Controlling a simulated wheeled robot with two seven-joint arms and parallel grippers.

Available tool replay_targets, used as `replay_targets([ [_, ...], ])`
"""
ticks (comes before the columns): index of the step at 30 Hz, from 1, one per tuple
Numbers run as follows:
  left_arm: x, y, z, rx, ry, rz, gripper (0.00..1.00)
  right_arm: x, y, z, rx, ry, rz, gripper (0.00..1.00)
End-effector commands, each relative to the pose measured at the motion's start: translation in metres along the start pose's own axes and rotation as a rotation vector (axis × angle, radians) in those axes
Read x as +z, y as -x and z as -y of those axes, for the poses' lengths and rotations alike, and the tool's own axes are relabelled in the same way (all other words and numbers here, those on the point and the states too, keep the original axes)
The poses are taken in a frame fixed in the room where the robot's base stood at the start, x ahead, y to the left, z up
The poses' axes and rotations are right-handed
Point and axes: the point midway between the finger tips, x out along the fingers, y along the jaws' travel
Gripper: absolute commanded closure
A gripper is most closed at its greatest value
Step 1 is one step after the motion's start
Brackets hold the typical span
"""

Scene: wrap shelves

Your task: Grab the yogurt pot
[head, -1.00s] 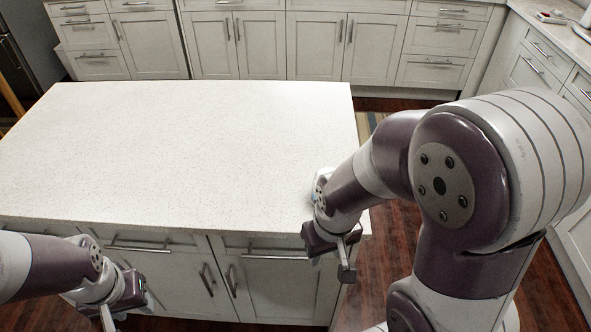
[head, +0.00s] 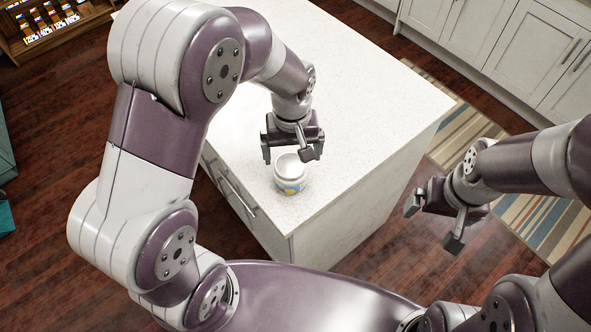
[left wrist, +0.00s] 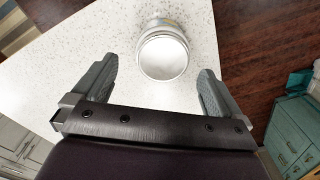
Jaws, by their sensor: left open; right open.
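The yogurt pot (head: 289,174) is white with a blue and yellow label and stands upright on the white island counter near its front edge. My left gripper (head: 293,153) is open above and just behind the pot in the head view, its fingers apart. In the left wrist view the pot's white top (left wrist: 163,56) lies ahead of the gap between the open fingers (left wrist: 158,85), not gripped. My right gripper (head: 433,222) is open and empty, off the counter's right side over the floor.
The white counter (head: 375,110) is otherwise clear where visible. A striped rug (head: 470,140) lies on the wooden floor to the right. White cabinets (head: 540,50) stand at the back right and a lit shelf (head: 50,20) at the far left. A teal cabinet (left wrist: 293,135) shows in the left wrist view.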

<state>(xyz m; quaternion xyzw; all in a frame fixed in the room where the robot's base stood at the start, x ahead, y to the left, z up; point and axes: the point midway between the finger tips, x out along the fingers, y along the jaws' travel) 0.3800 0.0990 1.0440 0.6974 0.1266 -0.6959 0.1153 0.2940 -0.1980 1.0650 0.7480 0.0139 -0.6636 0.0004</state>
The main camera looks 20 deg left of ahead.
Motion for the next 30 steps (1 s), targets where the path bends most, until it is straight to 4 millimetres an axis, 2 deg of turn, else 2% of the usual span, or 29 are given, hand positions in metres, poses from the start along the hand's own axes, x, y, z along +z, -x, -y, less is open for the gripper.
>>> replay_targets([
  [3,0.0,-0.025,0.001,-0.002,0.0,0.003,0.0,-0.001,0.004,0.0,0.0,0.0,0.0,0.0],
  [8,-0.001,-0.043,-0.001,0.0,0.0,0.0,0.0,-0.001,0.007,0.0,0.0,0.001,0.0,0.0],
  [15,-0.001,-0.086,-0.004,-0.001,0.0,0.001,0.0,-0.002,0.017,0.0,0.0,0.0,-0.001,0.0],
  [18,-0.002,-0.093,-0.004,0.0,0.0,-0.002,0.0,-0.002,0.017,0.0,0.0,0.0,0.0,0.0],
  [23,-0.002,-0.093,-0.004,0.001,0.0,-0.002,0.0,-0.002,0.016,0.0,0.0,0.0,0.0,0.0],
  [24,-0.002,-0.093,-0.004,0.001,0.0,-0.002,0.06,-0.002,0.016,0.0,0.0,0.0,0.0,0.0],
  [26,-0.002,-0.093,-0.004,0.001,0.0,-0.002,0.26,-0.002,0.016,0.0,0.0,0.001,0.0,0.0],
  [27,-0.002,-0.093,-0.004,0.001,0.0,-0.002,0.39,-0.002,0.016,0.0,0.0,0.0,0.0,0.0],
  [28,-0.002,-0.093,-0.004,0.001,-0.001,-0.002,0.44,-0.002,0.016,0.0,0.0,0.0,0.0,0.0],
  [30,-0.002,-0.093,-0.004,0.001,-0.001,-0.002,0.44,-0.002,0.016,0.0,0.0,0.0,0.0,0.0],
])
